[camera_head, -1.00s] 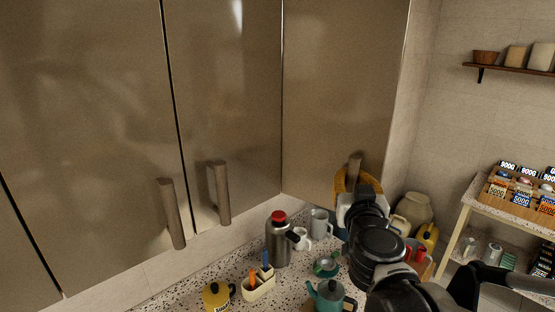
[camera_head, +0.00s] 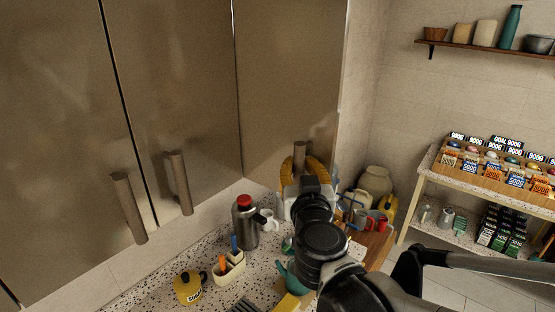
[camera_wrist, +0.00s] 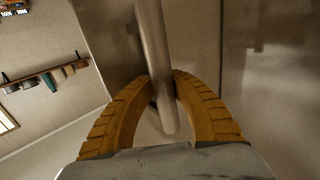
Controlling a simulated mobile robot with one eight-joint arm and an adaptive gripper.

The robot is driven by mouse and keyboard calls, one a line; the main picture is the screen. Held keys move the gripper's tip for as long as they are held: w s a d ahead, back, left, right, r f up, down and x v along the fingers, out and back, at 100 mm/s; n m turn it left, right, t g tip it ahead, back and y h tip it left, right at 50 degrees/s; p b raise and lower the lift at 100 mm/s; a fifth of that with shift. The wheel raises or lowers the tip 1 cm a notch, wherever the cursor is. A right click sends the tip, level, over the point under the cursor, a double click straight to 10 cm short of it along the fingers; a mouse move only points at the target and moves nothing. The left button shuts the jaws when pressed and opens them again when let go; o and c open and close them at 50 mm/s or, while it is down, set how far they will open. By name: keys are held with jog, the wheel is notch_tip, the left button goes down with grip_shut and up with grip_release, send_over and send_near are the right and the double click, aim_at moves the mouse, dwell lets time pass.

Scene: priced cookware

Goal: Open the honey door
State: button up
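A brown-bronze cabinet door (camera_head: 290,80) hangs at the right end of the wall cabinets. No honey label is visible on it, and the cabinet's inside is hidden. Its vertical bar handle (camera_head: 299,153) is near its lower right edge. My gripper (camera_head: 299,168), with yellow fingers, is at this handle. In the wrist view the handle (camera_wrist: 154,45) runs between the two curved fingers (camera_wrist: 163,80), whose tips appear to press it from both sides near its lower end.
Other cabinet doors with bar handles (camera_head: 128,208) (camera_head: 178,183) are on the left. Below, the speckled counter holds a red-topped flask (camera_head: 245,222), a yellow sugar pot (camera_head: 188,288), a utensil holder (camera_head: 229,268) and a teal teapot, partly hidden. A priced goods rack (camera_head: 500,172) and wall shelf (camera_head: 485,48) are right.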

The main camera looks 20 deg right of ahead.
jog(key=o, duration=0.3)
jog(key=shift+s+d+r, duration=0.1)
jog(key=shift+s+d, duration=0.1)
jog(key=shift+s, duration=0.3)
jog(key=shift+r, duration=0.1)
jog(key=shift+s+a, duration=0.3)
jog(key=shift+s, duration=0.1)
jog(key=v, duration=1.1)
jog(key=shift+s+d, duration=0.1)
